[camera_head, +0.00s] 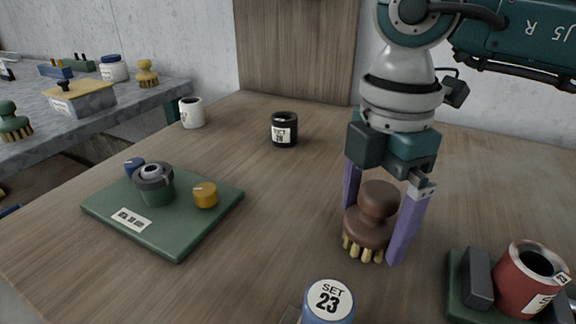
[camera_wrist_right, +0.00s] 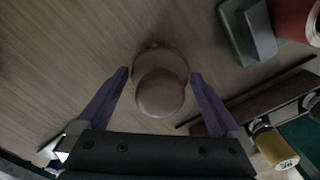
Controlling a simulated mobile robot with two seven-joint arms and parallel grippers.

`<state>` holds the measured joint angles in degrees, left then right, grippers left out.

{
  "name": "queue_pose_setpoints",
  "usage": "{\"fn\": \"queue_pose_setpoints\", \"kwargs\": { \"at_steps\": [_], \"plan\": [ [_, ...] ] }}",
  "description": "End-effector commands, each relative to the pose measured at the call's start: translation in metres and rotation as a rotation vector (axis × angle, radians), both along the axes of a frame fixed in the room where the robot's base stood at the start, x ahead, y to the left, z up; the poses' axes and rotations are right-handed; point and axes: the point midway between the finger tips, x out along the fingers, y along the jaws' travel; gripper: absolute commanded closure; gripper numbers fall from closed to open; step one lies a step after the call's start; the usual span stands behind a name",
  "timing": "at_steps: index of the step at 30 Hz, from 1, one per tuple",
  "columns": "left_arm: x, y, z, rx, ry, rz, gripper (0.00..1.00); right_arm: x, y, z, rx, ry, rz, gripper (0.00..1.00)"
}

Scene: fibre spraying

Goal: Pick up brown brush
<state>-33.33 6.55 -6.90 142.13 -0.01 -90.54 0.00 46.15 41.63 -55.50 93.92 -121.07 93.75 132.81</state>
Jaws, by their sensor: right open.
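The brown brush (camera_head: 374,216) stands upright on the wooden table, its round knob up and its pale yellow bristles down. My right gripper (camera_head: 374,243) is open, with one purple finger on each side of the brush. In the right wrist view the brush (camera_wrist_right: 161,85) lies between the tips of the open gripper (camera_wrist_right: 159,75). Gaps show between the brush and both fingers there. My left gripper is in neither view.
A green board (camera_head: 183,237) with a cup and knobs sits at left. A red cylinder (camera_head: 525,279) in a green holder stands at front right, near my right gripper. A blue "SET 23" item (camera_head: 329,301) is at the front edge. A black cup (camera_head: 284,130) stands farther back.

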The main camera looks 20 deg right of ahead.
Motion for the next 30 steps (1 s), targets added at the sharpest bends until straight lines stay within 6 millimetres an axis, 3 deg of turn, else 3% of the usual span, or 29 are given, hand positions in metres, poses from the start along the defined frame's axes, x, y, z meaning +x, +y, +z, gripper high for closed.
{"fn": "queue_pose_setpoints", "kwargs": {
  "at_steps": [2, 22, 30],
  "plan": [
    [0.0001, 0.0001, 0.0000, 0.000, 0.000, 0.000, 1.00, 0.0000, 0.0002, 0.0003, 0.000, 0.000, 0.000, 0.02],
    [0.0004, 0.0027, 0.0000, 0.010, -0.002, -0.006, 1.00, 0.0002, 0.0004, 0.0009, 0.001, -0.001, 0.000, 0.78],
    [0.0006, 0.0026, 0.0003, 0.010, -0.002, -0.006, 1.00, 0.0004, 0.0004, 0.0024, 0.001, -0.001, 0.000, 0.79]
  ]
}}
